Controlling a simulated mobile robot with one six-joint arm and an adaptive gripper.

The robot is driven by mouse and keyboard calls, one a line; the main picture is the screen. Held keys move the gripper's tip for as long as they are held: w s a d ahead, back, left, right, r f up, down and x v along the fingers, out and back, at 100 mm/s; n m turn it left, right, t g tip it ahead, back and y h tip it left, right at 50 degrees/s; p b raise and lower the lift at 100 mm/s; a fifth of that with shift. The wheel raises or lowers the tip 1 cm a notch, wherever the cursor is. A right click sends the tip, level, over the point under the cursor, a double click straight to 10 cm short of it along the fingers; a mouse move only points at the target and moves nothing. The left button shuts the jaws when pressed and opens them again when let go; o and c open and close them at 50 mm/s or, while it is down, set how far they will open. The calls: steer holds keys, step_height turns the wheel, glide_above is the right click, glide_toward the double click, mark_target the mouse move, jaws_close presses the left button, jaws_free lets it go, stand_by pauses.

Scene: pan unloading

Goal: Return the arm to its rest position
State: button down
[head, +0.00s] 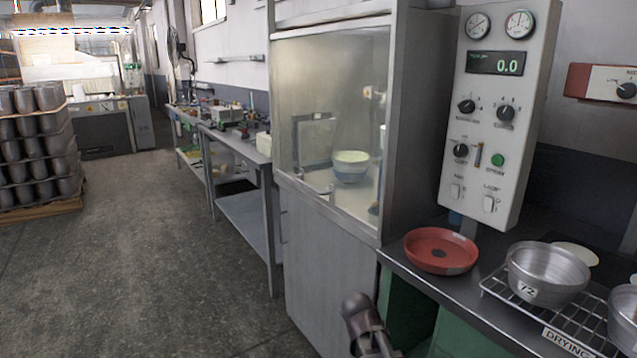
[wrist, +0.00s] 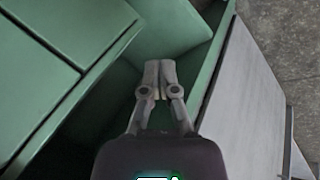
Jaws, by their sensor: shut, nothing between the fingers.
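My gripper (wrist: 160,70) is shut and empty in the wrist view, its two fingertips together. Below it in that view is a green cabinet (wrist: 50,45) with an open recess beside a grey panel (wrist: 245,110). In the head view, part of my arm shows at the bottom centre, in front of the grey cabinet and left of the green one; I cannot make out the fingertips there.
A red pan (head: 440,265) sits on the dark counter at right. A metal pan marked 72 (head: 545,285) stands on a drying rack (head: 488,285) beside it. A glass-fronted cabinet (head: 300,150) stands behind.

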steer(key=s+f+n+y, duration=0.2)
steer(key=s+n+y, duration=0.1)
steer(key=s+y, duration=0.35)
step_height(320, 180, up, 23)
steer(key=p, duration=2.3)
steer(key=shift+a+f+g+h, duration=0.2)
steer(key=shift+a+g+h, duration=0.1)
steer(key=shift+g+h, duration=0.1)
